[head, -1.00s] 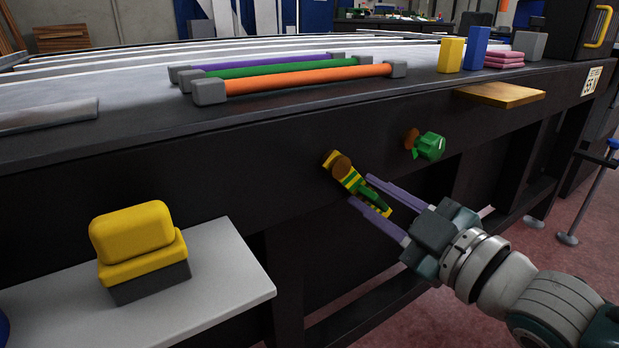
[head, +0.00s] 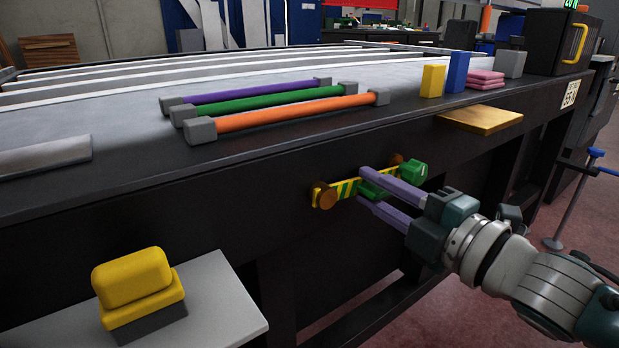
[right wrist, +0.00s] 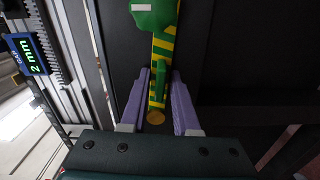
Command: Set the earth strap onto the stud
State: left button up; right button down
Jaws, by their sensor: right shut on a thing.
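The earth strap (head: 345,188) is a yellow bar with green stripes on the dark front face of the table. A round brown bolt (head: 325,197) sits at its left end. The strap runs nearly level, rising slightly to the right. Its right end reaches the brown stud (head: 397,159) with its green knob (head: 414,173); I cannot tell whether it is around the stud. My right gripper (head: 361,184) is shut on the strap's green grip (head: 372,190). In the right wrist view the strap (right wrist: 164,45) runs between my fingers (right wrist: 159,73) toward the knob (right wrist: 153,15). My left gripper is not in view.
Purple, green and orange bars (head: 295,114) lie on the table top. A yellow block, a blue block and pink pads (head: 485,80) stand behind a wooden ledge (head: 482,117). A yellow button box (head: 135,285) rests on a grey shelf (head: 225,305). A display (right wrist: 25,55) reads 2 mm.

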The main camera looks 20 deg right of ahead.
jog(key=shift+r+n, duration=0.15)
jog(key=shift+n, duration=0.15)
jog(key=c, duration=0.9)
grip_release()
jog(key=shift+s+d, duration=0.15)
jog(key=shift+s, duration=0.15)
jog(key=p+v, duration=0.2)
jog(key=v, duration=0.7)
jog(key=shift+s+p, duration=0.15)
jog(key=shift+p, duration=0.2)
jog(key=shift+r, duration=0.1)
